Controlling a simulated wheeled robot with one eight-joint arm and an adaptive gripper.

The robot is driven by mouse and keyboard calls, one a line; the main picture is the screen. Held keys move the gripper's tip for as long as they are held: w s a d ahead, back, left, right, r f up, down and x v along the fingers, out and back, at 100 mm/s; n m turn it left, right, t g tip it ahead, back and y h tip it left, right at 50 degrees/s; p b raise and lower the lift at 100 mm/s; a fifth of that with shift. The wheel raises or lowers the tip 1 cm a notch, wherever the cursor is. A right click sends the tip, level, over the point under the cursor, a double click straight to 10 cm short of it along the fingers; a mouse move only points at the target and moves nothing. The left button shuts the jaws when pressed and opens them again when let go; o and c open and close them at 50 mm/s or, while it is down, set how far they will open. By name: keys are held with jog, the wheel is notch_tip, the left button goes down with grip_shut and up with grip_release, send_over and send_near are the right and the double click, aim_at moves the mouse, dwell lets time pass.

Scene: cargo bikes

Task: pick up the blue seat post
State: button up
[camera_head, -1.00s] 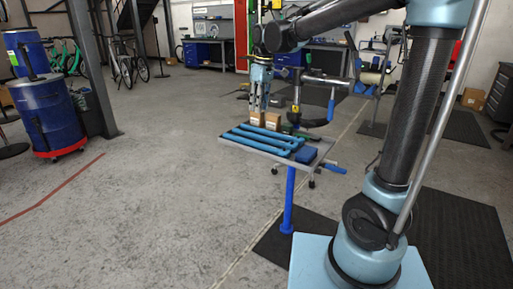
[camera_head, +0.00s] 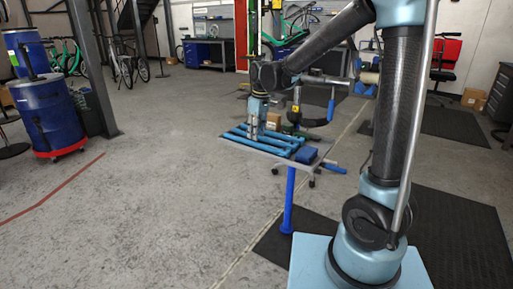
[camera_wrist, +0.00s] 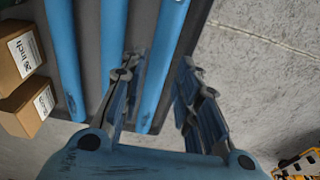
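Several long blue tubes lie side by side on a grey tray; the nearest one, a blue seat post (camera_head: 270,149), runs along the front edge. They look alike, so I cannot tell which one is meant. My gripper (camera_head: 254,139) is low over the tubes, pointing down. In the wrist view my gripper (camera_wrist: 161,62) is open, with a finger on each side of the outermost blue seat post (camera_wrist: 162,55). A gap shows at the right finger. Whether the left finger touches the tube is unclear.
Cardboard boxes (camera_wrist: 20,55) stand beside the tubes on the tray's far side. A blue stand post (camera_head: 288,200) is below. Blue drums (camera_head: 50,115) stand at left; the floor between is clear.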

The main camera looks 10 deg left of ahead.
aim_at(255, 144)
jog(key=shift+w+a+f, duration=0.1)
jog(key=shift+a+f, duration=0.05)
jog(key=shift+f, duration=1.05)
jog(key=shift+w+a+f, duration=0.1)
jog(key=shift+a+f, duration=0.05)
jog(key=shift+f, duration=1.05)
grip_shut()
jog(key=shift+r, duration=0.1)
